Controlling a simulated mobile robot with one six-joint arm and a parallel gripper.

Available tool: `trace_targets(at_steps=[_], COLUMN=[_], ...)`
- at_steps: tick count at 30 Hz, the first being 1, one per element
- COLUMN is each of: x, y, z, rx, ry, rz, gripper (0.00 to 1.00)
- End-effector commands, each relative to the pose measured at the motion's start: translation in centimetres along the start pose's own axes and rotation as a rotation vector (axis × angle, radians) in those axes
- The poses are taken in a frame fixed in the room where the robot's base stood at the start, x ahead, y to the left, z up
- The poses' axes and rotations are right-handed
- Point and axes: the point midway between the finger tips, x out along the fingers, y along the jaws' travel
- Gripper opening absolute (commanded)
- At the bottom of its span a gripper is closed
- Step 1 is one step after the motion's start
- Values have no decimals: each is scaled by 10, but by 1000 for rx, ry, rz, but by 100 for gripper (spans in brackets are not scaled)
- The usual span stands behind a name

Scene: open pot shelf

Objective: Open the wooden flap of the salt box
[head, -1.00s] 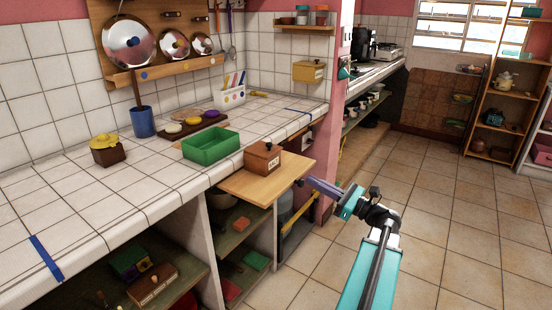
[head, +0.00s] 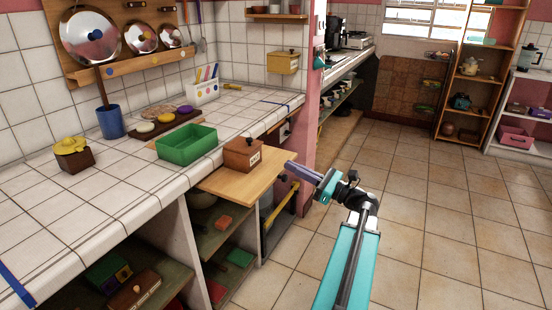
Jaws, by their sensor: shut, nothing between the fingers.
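The salt box (head: 243,154) is a small brown wooden box with a pale lettered label on its front and a dark knob on top. It stands upright on a light wooden board (head: 228,184) that juts out from the tiled counter. Its flap looks closed. My gripper (head: 290,166) is to the right of the box, by the board's right corner, with its fingers pointing left toward the box. It is shut and empty, with a visible gap to the box. The exact height and depth of the fingertips are hard to tell.
A green tray (head: 187,158) stands left of the box on the white tiled counter (head: 110,205). A yellow box (head: 284,62) hangs on the wall behind. A pink pillar (head: 303,150) rises behind my gripper. The tiled floor (head: 430,210) at right is open.

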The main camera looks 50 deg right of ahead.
Motion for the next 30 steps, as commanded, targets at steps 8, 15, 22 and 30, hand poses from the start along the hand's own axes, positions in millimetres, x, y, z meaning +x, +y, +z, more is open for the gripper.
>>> trace_targets(at_steps=[8, 15, 22, 30], x=[20, 51, 80, 100], y=[2, 3, 3, 3], z=[-1, -1, -1, -1], rx=[1, 1, 2, 2], ry=[0, 0, -1, 0], rz=[6, 8, 8, 7], gripper=[0, 0, 0, 0])
